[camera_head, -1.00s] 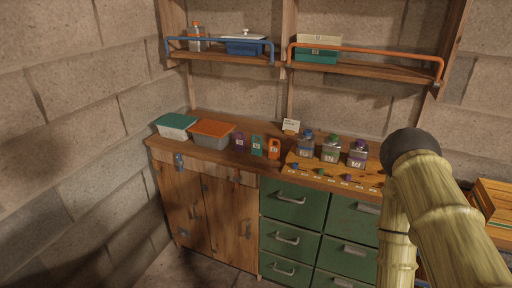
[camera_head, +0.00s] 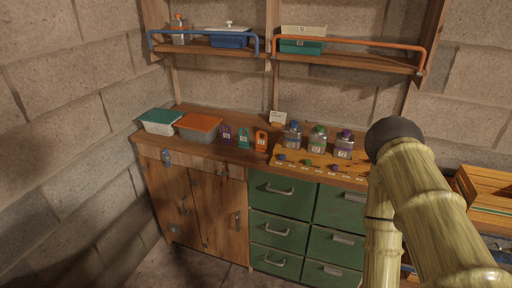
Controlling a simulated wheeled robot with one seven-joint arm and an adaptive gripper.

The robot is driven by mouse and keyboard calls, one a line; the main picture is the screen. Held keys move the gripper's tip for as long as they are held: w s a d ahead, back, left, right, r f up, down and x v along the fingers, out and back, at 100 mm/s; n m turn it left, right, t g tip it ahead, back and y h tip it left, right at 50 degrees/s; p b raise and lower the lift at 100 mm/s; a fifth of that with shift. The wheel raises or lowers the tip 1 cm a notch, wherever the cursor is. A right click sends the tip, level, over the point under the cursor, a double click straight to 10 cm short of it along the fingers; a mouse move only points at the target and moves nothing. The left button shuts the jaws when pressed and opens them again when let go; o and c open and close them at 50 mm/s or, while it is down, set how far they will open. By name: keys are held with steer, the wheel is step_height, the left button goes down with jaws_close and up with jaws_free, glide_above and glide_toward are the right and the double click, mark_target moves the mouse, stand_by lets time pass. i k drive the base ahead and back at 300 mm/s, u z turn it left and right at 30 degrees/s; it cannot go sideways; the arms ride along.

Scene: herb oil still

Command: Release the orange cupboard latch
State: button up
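The wooden cupboard (camera_head: 168,195) stands at the left under the worktop, with two doors that look shut. A small latch (camera_head: 222,171) sits at the top of its right door; it is dim, and I cannot make out its orange colour or its position clearly. A blue latch (camera_head: 167,157) sits at the top of the left door. Each door has a grey handle, such as the right one (camera_head: 238,222). My arm shows at the right, in front of the drawers. My gripper is not in view, and nothing of mine touches the cupboard.
Green drawers (camera_head: 278,208) stand right of the cupboard. Shelves with a blue rail (camera_head: 205,50) and an orange rail (camera_head: 350,42) hang above.

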mark_target(225, 171)
steer(key=k, duration=1.3)
steer(key=u, duration=0.75)
steer(key=i, duration=1.25)
steer(key=z, duration=0.1)
